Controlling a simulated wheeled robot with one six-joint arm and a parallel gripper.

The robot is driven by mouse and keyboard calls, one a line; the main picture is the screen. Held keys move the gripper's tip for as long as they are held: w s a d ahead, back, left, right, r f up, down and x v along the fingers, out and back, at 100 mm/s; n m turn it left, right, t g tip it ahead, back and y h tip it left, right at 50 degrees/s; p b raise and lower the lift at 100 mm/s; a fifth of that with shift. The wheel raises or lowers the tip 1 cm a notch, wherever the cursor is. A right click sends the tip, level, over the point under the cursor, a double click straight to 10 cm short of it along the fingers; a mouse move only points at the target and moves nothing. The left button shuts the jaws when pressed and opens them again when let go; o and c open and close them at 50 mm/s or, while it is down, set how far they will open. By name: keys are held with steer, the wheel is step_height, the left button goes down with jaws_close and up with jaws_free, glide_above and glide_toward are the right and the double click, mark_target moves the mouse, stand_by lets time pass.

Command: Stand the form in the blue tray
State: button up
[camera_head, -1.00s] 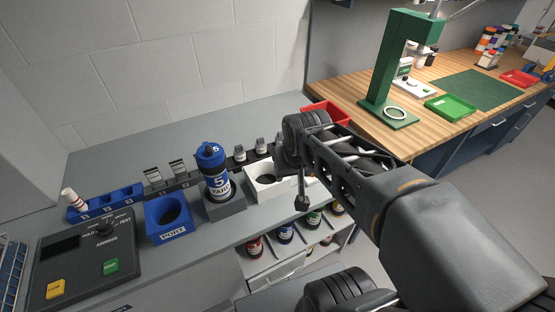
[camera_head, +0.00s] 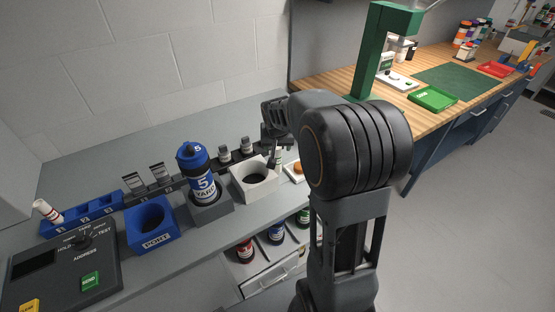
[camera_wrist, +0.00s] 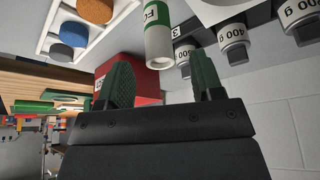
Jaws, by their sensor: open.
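A pale roll with a dark green end and a partly readable label starting "F" (camera_wrist: 158,38), likely the form, shows in the wrist view just beyond my gripper. My gripper (camera_wrist: 160,85) is open, its two green-padded fingers apart with nothing held between them. In the head view my gripper (camera_head: 270,145) is small and partly hidden by my arm, near the white holder. The blue tray (camera_head: 105,204), a low rack with numbered compartments, lies at the left of the grey bench. A white roll with red bands (camera_head: 46,211) leans in its left end.
A blue port block (camera_head: 152,238), a blue canister (camera_head: 197,172) in a grey stand and a white holder (camera_head: 238,182) line the bench. Weights (camera_wrist: 232,42) stand near the roll. A red bin (camera_wrist: 150,92) and a white tray of coloured discs (camera_wrist: 62,48) are close to my gripper.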

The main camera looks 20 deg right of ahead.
mark_target(277, 152)
steer(key=shift+p+x, duration=0.35)
steer(key=shift+x, duration=2.4)
steer(key=shift+s, duration=0.1)
steer(key=c, duration=1.1)
steer(key=shift+o, duration=0.2)
